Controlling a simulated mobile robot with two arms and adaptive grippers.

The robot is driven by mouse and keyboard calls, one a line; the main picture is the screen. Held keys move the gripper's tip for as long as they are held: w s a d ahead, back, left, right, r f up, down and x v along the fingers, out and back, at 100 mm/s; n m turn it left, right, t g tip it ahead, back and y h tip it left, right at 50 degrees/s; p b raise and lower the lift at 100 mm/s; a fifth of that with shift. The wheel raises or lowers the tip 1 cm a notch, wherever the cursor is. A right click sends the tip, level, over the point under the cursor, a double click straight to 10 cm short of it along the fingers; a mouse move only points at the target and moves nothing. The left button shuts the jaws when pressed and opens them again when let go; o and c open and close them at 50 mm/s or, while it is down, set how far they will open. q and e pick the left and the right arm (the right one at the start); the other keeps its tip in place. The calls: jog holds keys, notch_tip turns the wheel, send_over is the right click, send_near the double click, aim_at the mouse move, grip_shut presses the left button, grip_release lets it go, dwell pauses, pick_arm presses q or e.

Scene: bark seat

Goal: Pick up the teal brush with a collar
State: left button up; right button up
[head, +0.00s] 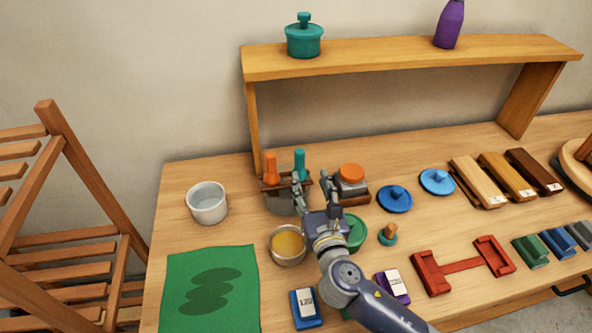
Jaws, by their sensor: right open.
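A teal handle (300,163), likely the teal brush, stands upright beside an orange handle (270,166) in a brown rack over a grey pot. Its lower part is hidden, and I cannot make out a collar. My right gripper (316,184) is open and empty. It is just in front of the rack, with its left finger close below the teal handle; I cannot tell whether they touch. My left gripper is not in view.
An orange-topped block (351,173) stands close right of the gripper. A bowl of yellow stuff (288,244) and a green round piece (355,232) lie near the wrist. A white cup (208,203) stands left. A shelf (400,56) spans the back.

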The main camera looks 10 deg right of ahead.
aim_at(301, 165)
jog(key=shift+n, duration=0.3)
jog(key=w, duration=0.1)
jog(key=w+f, duration=0.1)
jog(key=w, duration=0.1)
jog(key=w+f+b, duration=0.1)
jog(key=w, duration=0.1)
jog(key=shift+w+a+f, duration=0.1)
jog(key=shift+a+f, duration=0.05)
jog(key=shift+w, duration=0.35)
jog(key=shift+w+p, duration=0.4)
jog(key=shift+w, duration=1.95)
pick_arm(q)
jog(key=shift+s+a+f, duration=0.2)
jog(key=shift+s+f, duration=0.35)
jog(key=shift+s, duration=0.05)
pick_arm(e)
grip_shut()
